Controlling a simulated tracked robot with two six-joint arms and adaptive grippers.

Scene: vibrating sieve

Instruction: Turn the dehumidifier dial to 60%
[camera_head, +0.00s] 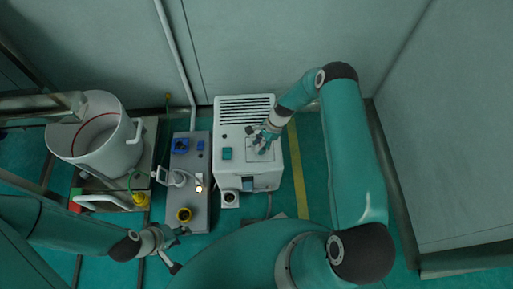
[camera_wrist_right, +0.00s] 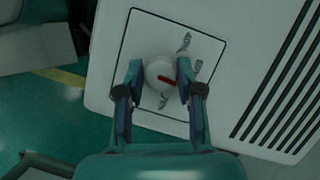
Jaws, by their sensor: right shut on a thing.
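The dehumidifier (camera_head: 228,166) is a white box with a slatted vent, standing against the wall in the head view. Its dial (camera_wrist_right: 160,75) is a round white knob with a red pointer mark, inside a black-outlined panel (camera_wrist_right: 205,50) with small markings, too small to read. My right gripper (camera_wrist_right: 158,72) is shut on the dial, one finger on each side. In the head view my right gripper (camera_head: 264,142) is over the top of the dehumidifier and hides the dial. My left gripper (camera_head: 168,250) hangs empty at the lower left, its fingers apart.
A grey control box (camera_head: 200,215) with blue and yellow parts stands left of the dehumidifier. Further left is a white pot (camera_head: 132,135) on a stand. A pipe (camera_head: 178,50) runs down the wall. Green floor with a yellow line (camera_head: 297,170) is free to the right.

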